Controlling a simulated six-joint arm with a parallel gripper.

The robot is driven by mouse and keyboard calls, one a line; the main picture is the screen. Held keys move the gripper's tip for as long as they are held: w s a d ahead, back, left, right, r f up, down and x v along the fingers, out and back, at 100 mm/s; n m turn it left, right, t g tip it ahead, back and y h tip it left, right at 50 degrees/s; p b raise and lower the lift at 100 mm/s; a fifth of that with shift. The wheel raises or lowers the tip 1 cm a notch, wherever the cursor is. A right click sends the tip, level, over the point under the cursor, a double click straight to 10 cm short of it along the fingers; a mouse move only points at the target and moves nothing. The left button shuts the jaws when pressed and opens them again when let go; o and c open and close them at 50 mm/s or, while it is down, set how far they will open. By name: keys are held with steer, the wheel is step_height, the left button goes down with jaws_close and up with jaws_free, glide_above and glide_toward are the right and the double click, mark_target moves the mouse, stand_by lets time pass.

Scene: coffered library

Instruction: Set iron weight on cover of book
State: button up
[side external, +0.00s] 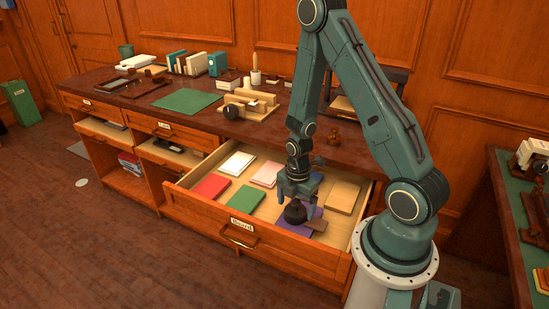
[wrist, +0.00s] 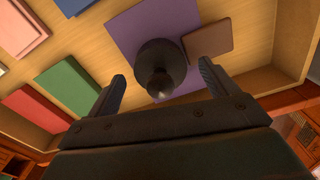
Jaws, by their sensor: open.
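The iron weight (side external: 295,212) is dark and round with a knob on top. It stands upright on the purple book (side external: 314,214) in the open drawer, and it shows in the wrist view (wrist: 152,52) over the book's purple cover (wrist: 140,20). My gripper (side external: 297,190) is just above the weight, pointing down. In the wrist view my gripper's two fingers (wrist: 163,77) are spread apart, one on each side of the weight's knob, with gaps between. The part of the cover under the weight is hidden.
A small brown block (wrist: 208,38) lies by the weight at the book's edge. Red (side external: 211,186), green (side external: 246,199), white (side external: 238,163), pink (side external: 267,174) and tan (side external: 343,197) books lie in the drawer. The drawer's front wall (side external: 240,236) and side walls stand around them.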

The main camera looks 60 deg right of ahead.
step_height(320, 180, up, 14)
steer(key=shift+f, duration=0.15)
stand_by(0.9)
steer(key=s+a+r+m+t, duration=0.2)
steer(key=s+a+r+m, duration=0.2)
steer(key=a+r+m, duration=0.2)
steer(key=s+a+r+m+t, duration=0.3)
steer(key=s+a+r+m, duration=0.2)
steer(key=r+m, duration=0.4)
step_height(320, 180, up, 5)
steer(key=shift+s+a+r+m+t, duration=0.1)
steer(key=shift+s+a+m+t, duration=0.2)
steer(key=shift+a, duration=0.45)
